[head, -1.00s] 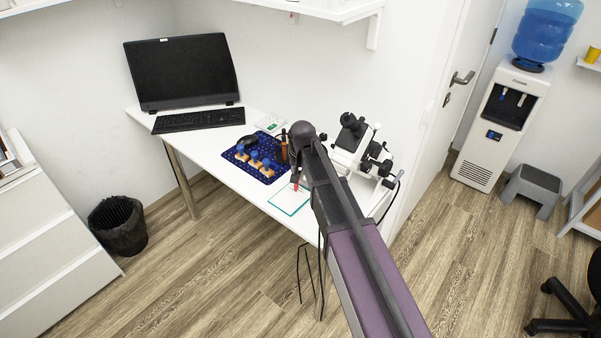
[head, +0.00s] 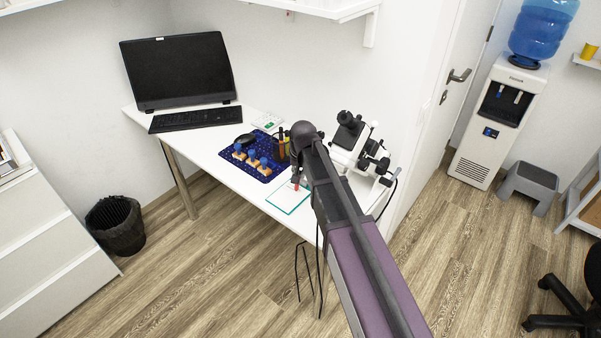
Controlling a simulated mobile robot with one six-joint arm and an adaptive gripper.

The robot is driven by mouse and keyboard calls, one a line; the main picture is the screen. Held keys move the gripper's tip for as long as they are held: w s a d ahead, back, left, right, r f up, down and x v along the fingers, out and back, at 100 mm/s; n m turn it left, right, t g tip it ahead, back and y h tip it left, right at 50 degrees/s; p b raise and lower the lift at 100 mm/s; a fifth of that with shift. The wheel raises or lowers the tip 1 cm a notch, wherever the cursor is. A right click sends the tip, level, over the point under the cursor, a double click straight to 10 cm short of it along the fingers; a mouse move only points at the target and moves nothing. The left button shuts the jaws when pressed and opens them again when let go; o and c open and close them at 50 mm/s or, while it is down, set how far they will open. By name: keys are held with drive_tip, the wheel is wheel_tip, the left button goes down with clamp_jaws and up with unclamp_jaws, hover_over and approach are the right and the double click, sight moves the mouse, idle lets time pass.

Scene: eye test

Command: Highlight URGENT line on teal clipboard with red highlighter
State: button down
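The clipboard (head: 279,205) lies flat near the front edge of the white desk. It shows as a white sheet with a teal border, and my arm covers its right part. My gripper (head: 296,183) points down over the clipboard's upper part. A small red thing, which looks like the red highlighter (head: 296,187), sticks out below the gripper, so the gripper appears shut on it. I cannot tell whether its tip touches the paper. The URGENT line is too small to make out.
A blue patterned mat (head: 236,163) with a mouse and several blue-topped stamps lies left of the clipboard. A pen holder (head: 281,150) stands behind my gripper. A microscope (head: 352,140) stands to the right. A monitor (head: 180,70) and keyboard (head: 195,119) are at the back left.

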drive_tip(key=shift+s+d, duration=1.4)
drive_tip(key=shift+d, duration=0.25)
idle(2.0)
drive_tip(key=shift+r, duration=0.2)
wheel_tip(320, 180, up, 7)
drive_tip(key=p, duration=0.7)
drive_tip(key=shift+f, duration=0.15)
idle(0.7)
drive_tip(key=shift+w+f, duration=0.1)
drive_tip(key=shift+f, duration=0.1)
drive_tip(key=shift+w+a+f+b, duration=0.1)
drive_tip(key=shift+w+f+b, duration=0.05)
drive_tip(key=shift+f+b, duration=1.25)
drive_tip(key=shift+w+a+f+b, duration=0.1)
drive_tip(key=shift+w+f+b, duration=0.05)
drive_tip(key=shift+f+b, duration=1.2)
drive_tip(key=shift+f, duration=0.1)
